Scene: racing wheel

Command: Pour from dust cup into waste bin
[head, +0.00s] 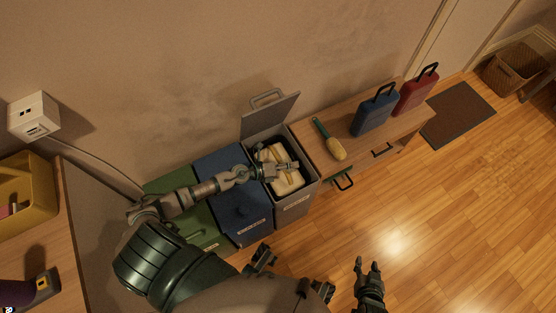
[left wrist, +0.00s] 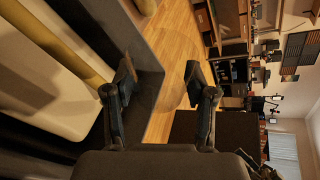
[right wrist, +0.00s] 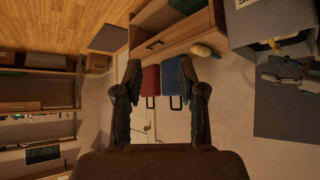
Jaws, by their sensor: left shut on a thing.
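The grey waste bin (head: 295,203) stands at the right end of a row of bins. Its lid (head: 270,115) is raised against the wall, and pale yellowish contents (head: 286,182) show inside. My left gripper (head: 288,166) is over the bin's opening. In the left wrist view its fingers (left wrist: 160,80) stand apart with the bin's dark wall (left wrist: 152,85) behind them.
Blue (head: 237,213) and green (head: 190,235) bins stand left of the waste bin. A wooden bench (head: 302,140) to the right bears a duster (head: 336,148), a blue case (head: 374,110) and a red case (head: 415,92). The wooden floor (head: 440,220) at right is clear.

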